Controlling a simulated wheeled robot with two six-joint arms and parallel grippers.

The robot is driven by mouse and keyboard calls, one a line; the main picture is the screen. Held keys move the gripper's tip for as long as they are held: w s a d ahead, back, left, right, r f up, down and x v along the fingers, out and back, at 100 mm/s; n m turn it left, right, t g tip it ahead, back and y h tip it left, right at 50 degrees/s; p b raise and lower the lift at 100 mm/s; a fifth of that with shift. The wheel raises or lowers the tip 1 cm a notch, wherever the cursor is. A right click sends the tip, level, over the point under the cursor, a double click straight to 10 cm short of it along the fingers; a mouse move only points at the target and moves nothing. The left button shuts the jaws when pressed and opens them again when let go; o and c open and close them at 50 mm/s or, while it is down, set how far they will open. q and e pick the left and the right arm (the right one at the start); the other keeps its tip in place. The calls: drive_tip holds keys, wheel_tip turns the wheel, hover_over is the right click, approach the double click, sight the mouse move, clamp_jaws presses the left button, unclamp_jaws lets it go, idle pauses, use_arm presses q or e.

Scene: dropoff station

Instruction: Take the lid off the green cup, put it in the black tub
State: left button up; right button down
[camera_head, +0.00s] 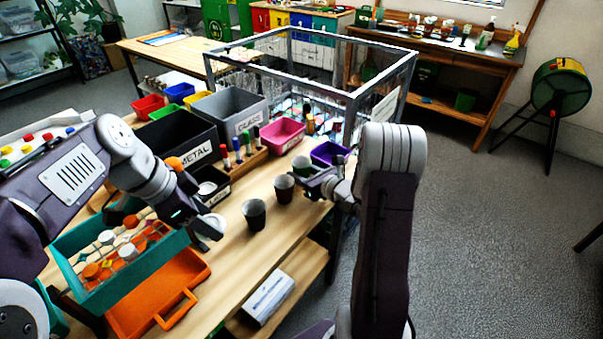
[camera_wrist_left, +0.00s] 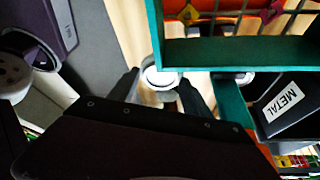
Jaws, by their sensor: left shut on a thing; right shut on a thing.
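My left gripper (camera_head: 208,218) is shut on a white round lid (camera_wrist_left: 160,79), which sits between its fingertips in the left wrist view. It is over the table, beside the teal crate and in front of the small black tub (camera_head: 217,197). A white round piece lies inside that tub. My right gripper (camera_head: 318,180) is at the table's right side, shut on a greenish cup (camera_head: 302,163); its fingers partly hide the cup. Two dark, open cups (camera_head: 254,215) (camera_head: 284,188) stand upright on the table between the grippers.
A teal crate (camera_head: 160,268) with white and orange pieces rests by an orange tray (camera_head: 195,275). A black METAL bin (camera_head: 196,158), grey GLASS bin (camera_head: 243,124), pink tub (camera_head: 283,137) and purple tub (camera_head: 330,153) stand behind.

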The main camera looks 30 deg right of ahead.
drive_tip(key=c, duration=0.7)
unclamp_jaws()
drive_tip(key=shift+f, duration=0.2)
drive_tip(key=shift+r+p, duration=0.35)
drive_tip(key=v, duration=1.2)
drive_tip(key=shift+f, duration=0.15)
